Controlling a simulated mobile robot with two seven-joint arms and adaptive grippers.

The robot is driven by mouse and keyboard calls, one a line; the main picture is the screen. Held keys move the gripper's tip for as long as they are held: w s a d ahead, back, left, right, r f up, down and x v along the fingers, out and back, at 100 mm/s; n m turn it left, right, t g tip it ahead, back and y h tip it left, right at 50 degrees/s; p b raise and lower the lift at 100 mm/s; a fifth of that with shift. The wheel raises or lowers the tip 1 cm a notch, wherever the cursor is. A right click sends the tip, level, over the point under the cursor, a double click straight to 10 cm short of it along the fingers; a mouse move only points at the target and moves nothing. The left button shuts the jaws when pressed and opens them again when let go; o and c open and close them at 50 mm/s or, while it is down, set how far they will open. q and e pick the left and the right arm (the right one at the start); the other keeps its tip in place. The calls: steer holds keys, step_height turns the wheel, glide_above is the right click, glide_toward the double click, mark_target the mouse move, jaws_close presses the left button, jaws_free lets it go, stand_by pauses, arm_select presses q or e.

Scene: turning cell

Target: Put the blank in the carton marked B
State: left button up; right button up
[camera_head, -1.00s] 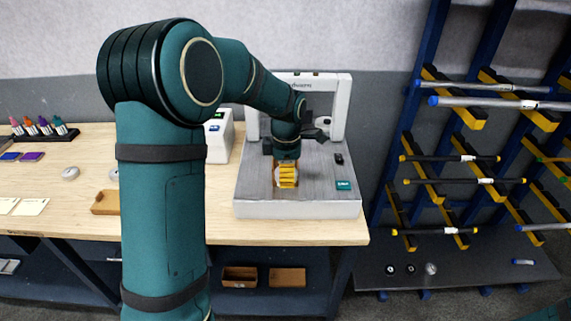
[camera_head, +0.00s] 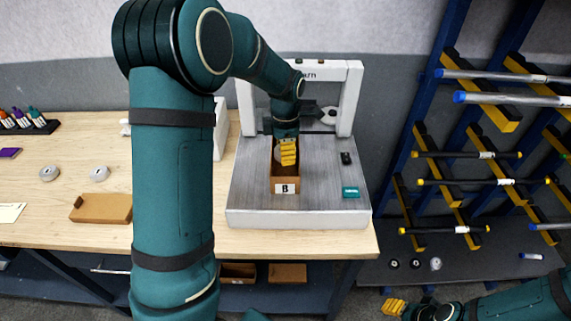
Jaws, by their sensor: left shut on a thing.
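The carton marked B (camera_head: 286,188) is a narrow brown box on the grey bed of a white machine, its B label facing me. My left gripper (camera_head: 288,153) has yellow fingers and is at the carton's far part, over or within its opening. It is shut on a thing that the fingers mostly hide. A pale rounded edge beside the fingers looks like the blank (camera_head: 278,156). I cannot tell whether it touches the carton floor. My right gripper (camera_head: 394,306) is low in the picture, away from the machine, and its jaw state is unclear.
The white machine (camera_head: 246,217) has an upright frame behind the carton. A black item (camera_head: 346,158) and a teal block (camera_head: 351,192) lie on its bed at the right. Grey discs (camera_head: 99,174) and a brown tray (camera_head: 100,208) lie left. A bar rack (camera_head: 455,150) stands right.

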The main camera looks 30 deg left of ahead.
mark_target(285, 170)
arm_select(q)
steer(key=shift+w+f, duration=0.1)
steer(key=shift+f, duration=2.65)
steer(key=o, duration=1.3)
steer(key=shift+f, duration=0.1)
steer(key=shift+c, duration=0.2)
step_height(285, 170, up, 12)
steer(key=shift+r+p, duration=0.2)
steer(key=shift+p, duration=0.25)
